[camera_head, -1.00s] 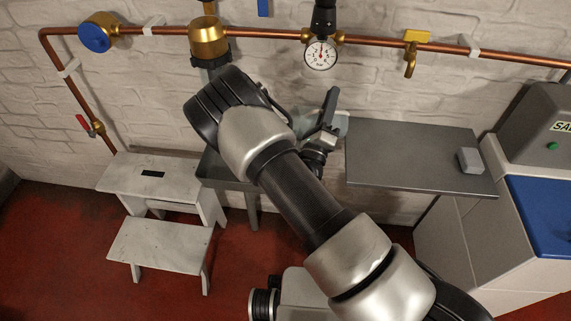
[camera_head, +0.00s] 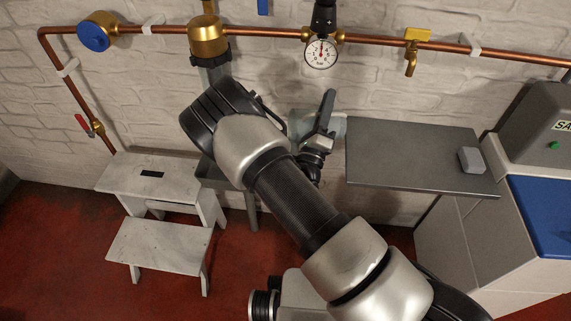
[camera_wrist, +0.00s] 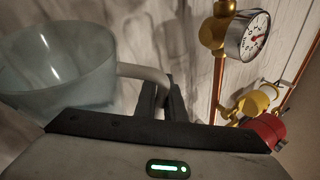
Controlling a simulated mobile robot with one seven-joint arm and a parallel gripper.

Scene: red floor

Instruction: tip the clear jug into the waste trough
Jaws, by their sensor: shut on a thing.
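The clear jug (camera_wrist: 62,62) is pale and see-through, at the left of the wrist view with its round mouth showing. My gripper (camera_wrist: 165,98) is shut on its handle. In the head view the jug (camera_head: 300,122) is partly hidden behind my gripper (camera_head: 325,125), in front of the wall. The jug looks strongly tilted, as the wall pipe runs steeply in the wrist view. I cannot make out any liquid. The waste trough (camera_head: 209,178) is a dark grey basin on legs, left of the jug and largely hidden by my arm.
A grey shelf (camera_head: 415,160) carrying a small grey block (camera_head: 470,160) is right of my gripper. A copper pipe with a gauge (camera_head: 321,54) and brass fittings runs above. A white step stool (camera_head: 155,180) stands left of the trough. A grey cabinet (camera_head: 465,240) is at right.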

